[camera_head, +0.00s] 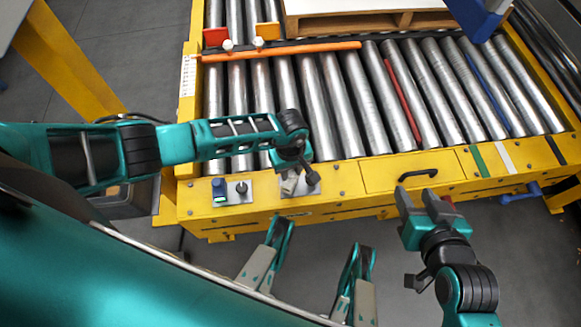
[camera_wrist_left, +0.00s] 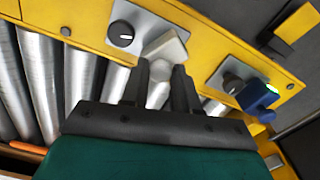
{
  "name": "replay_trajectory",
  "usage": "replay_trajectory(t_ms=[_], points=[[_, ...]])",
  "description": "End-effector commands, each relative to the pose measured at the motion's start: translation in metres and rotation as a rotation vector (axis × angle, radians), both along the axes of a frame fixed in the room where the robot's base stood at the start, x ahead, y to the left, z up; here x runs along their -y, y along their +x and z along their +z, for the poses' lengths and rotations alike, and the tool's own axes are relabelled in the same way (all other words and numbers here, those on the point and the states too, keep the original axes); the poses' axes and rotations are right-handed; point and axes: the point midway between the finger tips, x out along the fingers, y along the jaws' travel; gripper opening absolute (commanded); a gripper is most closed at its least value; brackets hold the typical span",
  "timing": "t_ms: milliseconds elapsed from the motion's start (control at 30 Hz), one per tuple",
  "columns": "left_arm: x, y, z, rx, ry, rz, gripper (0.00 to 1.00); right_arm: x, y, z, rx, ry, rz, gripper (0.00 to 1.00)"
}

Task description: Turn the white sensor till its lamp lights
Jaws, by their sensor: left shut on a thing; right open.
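The white sensor (camera_head: 289,186) sits on a grey plate on the yellow front rail, beside a dark knob (camera_head: 313,177). In the left wrist view the white sensor (camera_wrist_left: 168,47) has its block tilted beyond my fingertips, and no lit lamp shows on it. My left gripper (camera_wrist_left: 160,78) is shut on the white sensor's rounded lower part; it comes from above in the head view (camera_head: 294,166), partly covering the sensor. My right gripper (camera_head: 424,204) is open and empty in front of the rail, near a black drawer handle.
A blue sensor (camera_head: 219,187) with a lit green lamp stands left on the rail, beside another knob (camera_head: 241,188). Rollers (camera_head: 350,100) lie behind the rail, with an orange bar (camera_head: 290,50) across them. A wooden pallet (camera_head: 370,20) is at the back.

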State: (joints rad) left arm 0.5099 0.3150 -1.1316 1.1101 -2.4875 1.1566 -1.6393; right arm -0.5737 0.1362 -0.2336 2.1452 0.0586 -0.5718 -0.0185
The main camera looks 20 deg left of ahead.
Motion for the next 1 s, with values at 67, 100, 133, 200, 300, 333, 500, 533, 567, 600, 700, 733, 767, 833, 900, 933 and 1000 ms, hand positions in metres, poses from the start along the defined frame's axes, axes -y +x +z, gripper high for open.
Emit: replay_trajectory(t_ms=[67,100,133,200,300,333,500,533,567,600,700,733,767,833,900,933,1000], points=[[-0.0004,-0.0002,0.0,-0.001,0.001,0.0,0.1,0.0009,0.0003,0.0,0.0,-0.002,-0.001,0.46],[-0.0004,-0.0001,0.0,-0.001,0.001,0.0,0.07,0.0012,0.0004,-0.0001,0.0,-0.002,-0.001,0.46],[-0.0004,-0.0001,0.0,-0.001,0.001,0.0,0.04,0.0014,0.0004,-0.0001,0.001,-0.002,-0.002,0.46],[-0.0005,-0.0002,0.0,-0.001,0.001,0.0,0.0,0.0019,0.0005,-0.0002,0.001,-0.004,-0.002,0.46],[-0.0006,-0.0001,0.0001,-0.001,0.001,0.004,0.0,0.0022,0.0005,-0.0003,0.001,-0.005,-0.002,0.46],[-0.0007,-0.0001,0.0001,-0.001,0.001,0.007,0.0,0.0023,0.0006,-0.0003,0.001,-0.005,-0.002,0.46],[-0.0015,-0.0001,0.0001,-0.001,0.003,0.053,0.0,0.0026,0.0003,-0.0006,-0.001,-0.005,-0.002,0.46],[-0.0016,-0.0002,0.0001,-0.001,0.003,0.066,0.0,0.0026,0.0003,-0.0006,-0.001,-0.005,-0.002,0.46],[-0.0017,-0.0002,0.0002,-0.002,0.004,0.083,0.0,0.0026,0.0002,-0.0005,-0.001,-0.006,-0.002,0.46],[-0.0018,-0.0002,0.0002,-0.001,0.003,0.106,0.0,0.0026,0.0002,-0.0005,-0.001,-0.006,-0.002,0.46],[-0.0023,0.0,0.0004,-0.001,0.004,0.172,0.0,0.0027,0.0002,-0.0001,0.0,-0.006,-0.002,0.46],[-0.0023,0.0002,0.0005,0.0,0.003,0.193,0.0,0.0027,0.0002,0.0001,0.0,-0.006,-0.002,0.46],[-0.0024,0.0004,0.0007,0.0,0.003,0.215,0.0,0.0026,0.0002,0.0003,0.0,-0.006,-0.002,0.46],[-0.0025,0.0001,0.0007,-0.001,0.002,0.264,0.0,0.0026,0.0002,0.0008,0.001,-0.006,-0.002,0.46],[-0.0028,-0.0003,0.0006,-0.001,0.003,0.313,0.0,0.0026,0.0003,0.0015,0.002,-0.006,-0.002,0.46],[-0.003,-0.0003,0.0007,-0.001,0.003,0.333,0.0,0.0026,0.0003,0.0017,0.002,-0.006,-0.002,0.46],[-0.0033,-0.0004,0.0006,-0.001,0.003,0.376,0.0,0.0027,0.0003,0.0023,0.003,-0.006,-0.002,0.46]])
